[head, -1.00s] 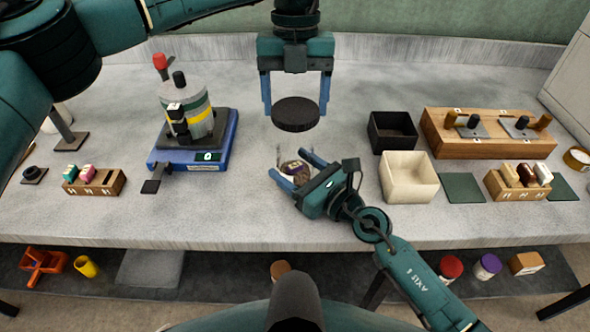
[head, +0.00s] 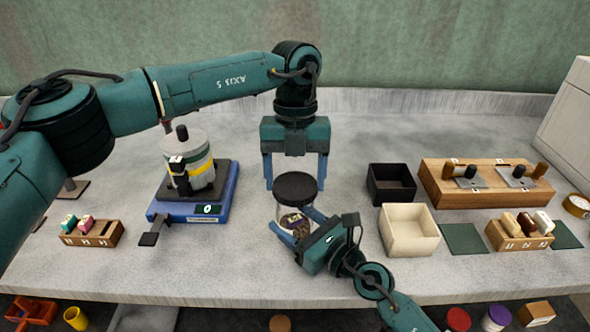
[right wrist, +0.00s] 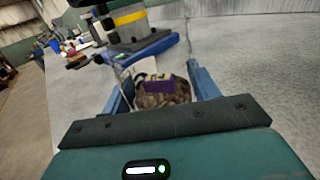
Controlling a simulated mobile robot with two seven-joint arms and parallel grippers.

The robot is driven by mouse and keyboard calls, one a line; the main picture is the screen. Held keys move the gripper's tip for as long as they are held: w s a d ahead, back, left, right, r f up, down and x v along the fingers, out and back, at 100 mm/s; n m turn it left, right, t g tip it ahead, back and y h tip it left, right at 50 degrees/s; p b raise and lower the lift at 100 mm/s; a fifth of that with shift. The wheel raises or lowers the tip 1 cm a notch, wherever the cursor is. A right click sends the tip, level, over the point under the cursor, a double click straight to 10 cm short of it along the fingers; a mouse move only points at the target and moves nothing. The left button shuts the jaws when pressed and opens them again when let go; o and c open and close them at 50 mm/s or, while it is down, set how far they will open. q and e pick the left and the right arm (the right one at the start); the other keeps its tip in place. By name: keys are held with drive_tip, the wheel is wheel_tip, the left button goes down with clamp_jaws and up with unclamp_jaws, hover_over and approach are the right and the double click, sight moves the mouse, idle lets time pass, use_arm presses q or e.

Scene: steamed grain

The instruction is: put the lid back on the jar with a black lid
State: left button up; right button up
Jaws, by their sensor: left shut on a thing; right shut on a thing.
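The round black lid (head: 295,187) is held level between the two blue fingers of my left gripper (head: 295,180), which points down. The clear jar (head: 290,222), with dark contents and a purple-and-white label, stands on the table directly below the lid. It also shows in the right wrist view (right wrist: 160,92). My right gripper (head: 298,228) is shut around the jar's sides from the front right. The lid overlaps the jar's mouth in the head view and hides it. I cannot tell whether the lid is touching the rim.
A blue scale (head: 212,207) with a grey canister (head: 187,158) stands to the left. A black box (head: 391,184) and a cream box (head: 409,230) stand to the right, near a wooden rack (head: 485,184). The table in front of the jar is bare.

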sight(295, 182)
use_arm(q)
drive_tip(key=shift+f, duration=0.3)
drive_tip(key=shift+f, duration=0.85)
drive_tip(key=shift+f, duration=0.55)
idle(0.3)
